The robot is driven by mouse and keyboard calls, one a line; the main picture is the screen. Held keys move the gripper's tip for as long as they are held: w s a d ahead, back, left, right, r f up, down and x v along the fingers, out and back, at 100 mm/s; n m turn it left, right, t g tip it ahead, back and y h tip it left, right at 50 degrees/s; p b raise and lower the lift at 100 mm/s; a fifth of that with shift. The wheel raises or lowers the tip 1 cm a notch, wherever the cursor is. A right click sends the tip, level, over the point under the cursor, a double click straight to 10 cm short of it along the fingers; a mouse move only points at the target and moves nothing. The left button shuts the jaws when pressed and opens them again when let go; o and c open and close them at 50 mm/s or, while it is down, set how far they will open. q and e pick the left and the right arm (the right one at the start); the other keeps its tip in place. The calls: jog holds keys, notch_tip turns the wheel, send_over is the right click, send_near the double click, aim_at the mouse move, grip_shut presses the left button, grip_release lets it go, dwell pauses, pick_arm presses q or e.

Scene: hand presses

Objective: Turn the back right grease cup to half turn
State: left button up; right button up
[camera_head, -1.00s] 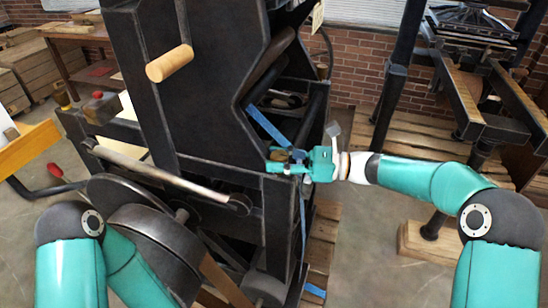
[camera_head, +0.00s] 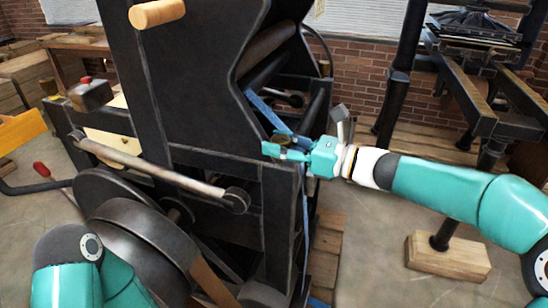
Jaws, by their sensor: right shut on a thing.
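The cup's turn position cannot be read at this size. My left arm shows at the bottom left; its gripper is out of view.
A long metal bar (camera_head: 150,168) and a large dark wheel (camera_head: 135,250) are on the press's near side. A wooden handle (camera_head: 157,13) sticks out above. A blue strap (camera_head: 265,113) runs just behind my right gripper.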

jog(key=shift+w+d+r, duration=0.2)
jog(key=shift+r, duration=0.05)
jog(key=o, duration=1.2)
jog(key=shift+w+f, duration=0.1)
jog(key=shift+f, duration=0.1)
jog(key=shift+c, duration=0.2)
jog(key=shift+a, duration=0.1)
jog(key=v, duration=1.2)
jog(key=shift+f, duration=0.1)
